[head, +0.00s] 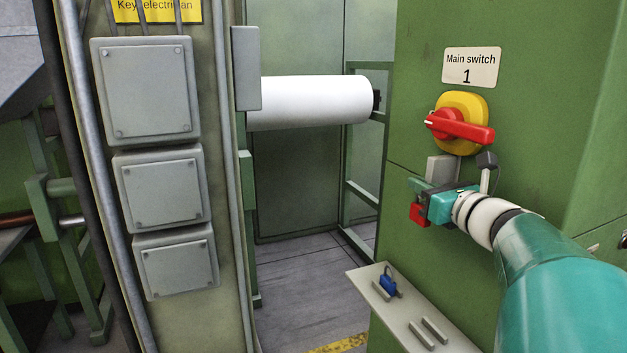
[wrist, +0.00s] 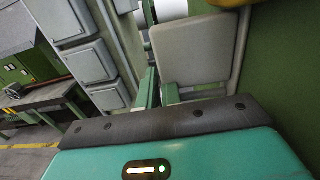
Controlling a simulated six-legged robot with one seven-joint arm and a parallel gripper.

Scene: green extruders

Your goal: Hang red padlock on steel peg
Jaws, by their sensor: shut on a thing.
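The red padlock (head: 418,214) shows in the head view at the tip of my gripper (head: 420,192), in front of the green cabinet. My gripper is shut on it, with the red body on the lower side of the fingers. The padlock's shackle is not clear. In the wrist view my green fingers (wrist: 160,92) show beyond the dark edge of the gripper body, and the padlock is hidden. A grey plate (head: 441,168) is on the cabinet behind my gripper; it also shows large in the wrist view (wrist: 196,50). I cannot make out the steel peg.
A red and yellow main switch (head: 461,124) sticks out just above my gripper. Below is a pale shelf (head: 405,318) with a blue padlock (head: 388,285) and several small grey bars. Left of my gripper is open space before a white roll (head: 310,102).

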